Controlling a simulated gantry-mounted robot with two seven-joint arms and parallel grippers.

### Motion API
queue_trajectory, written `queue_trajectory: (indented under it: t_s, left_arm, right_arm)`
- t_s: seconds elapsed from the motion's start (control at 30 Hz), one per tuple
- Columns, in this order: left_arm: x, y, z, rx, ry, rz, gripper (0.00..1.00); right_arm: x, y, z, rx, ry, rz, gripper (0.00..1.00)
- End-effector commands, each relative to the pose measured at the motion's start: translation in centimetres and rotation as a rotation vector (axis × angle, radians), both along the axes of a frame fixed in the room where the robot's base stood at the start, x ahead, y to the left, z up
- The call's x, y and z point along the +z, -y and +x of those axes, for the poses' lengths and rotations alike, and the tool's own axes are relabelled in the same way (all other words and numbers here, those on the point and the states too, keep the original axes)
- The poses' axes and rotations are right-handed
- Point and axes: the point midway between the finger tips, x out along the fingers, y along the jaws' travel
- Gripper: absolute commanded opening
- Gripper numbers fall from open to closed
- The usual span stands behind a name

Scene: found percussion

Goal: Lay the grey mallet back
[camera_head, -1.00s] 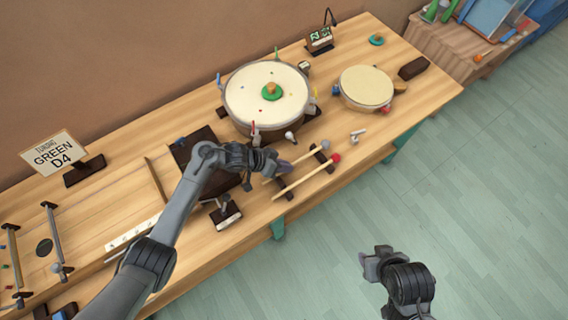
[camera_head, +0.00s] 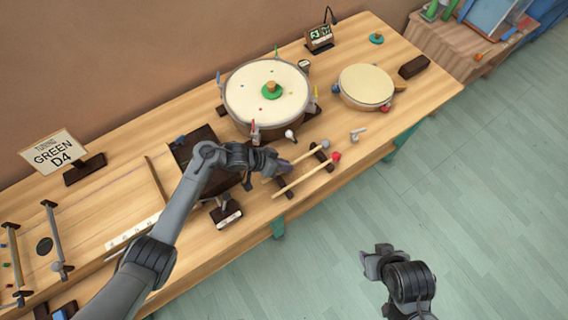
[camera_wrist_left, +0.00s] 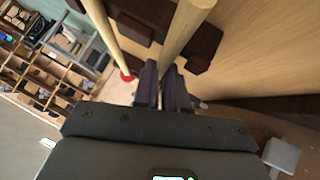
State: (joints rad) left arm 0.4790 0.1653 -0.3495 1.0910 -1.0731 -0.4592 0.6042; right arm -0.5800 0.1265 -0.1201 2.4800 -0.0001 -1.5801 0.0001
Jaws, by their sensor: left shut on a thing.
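The grey mallet (camera_head: 307,155) has a pale wooden handle and a grey head (camera_head: 325,144).
A large drum (camera_head: 250,97) and a smaller drum (camera_head: 367,85) stand behind the mallets. A small grey peg (camera_head: 357,134) is right of them. A dark box (camera_head: 200,150) lies under my left arm. The table's front edge is close by; bare tabletop lies around the peg.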

Motion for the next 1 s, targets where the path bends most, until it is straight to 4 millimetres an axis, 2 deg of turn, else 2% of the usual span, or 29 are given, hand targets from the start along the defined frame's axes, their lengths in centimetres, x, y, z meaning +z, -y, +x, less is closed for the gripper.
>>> queue_trajectory:
  t_s: [0.17, 0.2, 0.4, 0.77, 1.0]
  left_arm:
    - [0.0, 0.0, 0.0, 0.000, 0.000, 0.000, 0.00]
    - [0.0, 0.0, 0.0, 0.000, 0.000, 0.000, 0.13]
    - [0.0, 0.0, 0.0, 0.000, 0.000, 0.000, 0.41]
    - [0.3, -0.3, -0.1, 0.001, 0.000, 0.001, 0.41]
    - [2.4, -2.3, -0.8, 0.000, 0.002, 0.002, 0.41]
  right_arm:
    - [0.0, 0.0, 0.0, -0.001, 0.001, 0.001, 0.43]
    - [0.0, -0.1, 0.0, -0.001, 0.001, 0.003, 0.43]
    - [0.0, -0.2, 0.0, -0.004, 0.001, 0.007, 0.43]
    - [0.2, -0.2, 0.0, -0.006, 0.001, 0.010, 0.43]
    - [1.3, -0.2, 0.0, -0.006, 0.001, 0.008, 0.43]
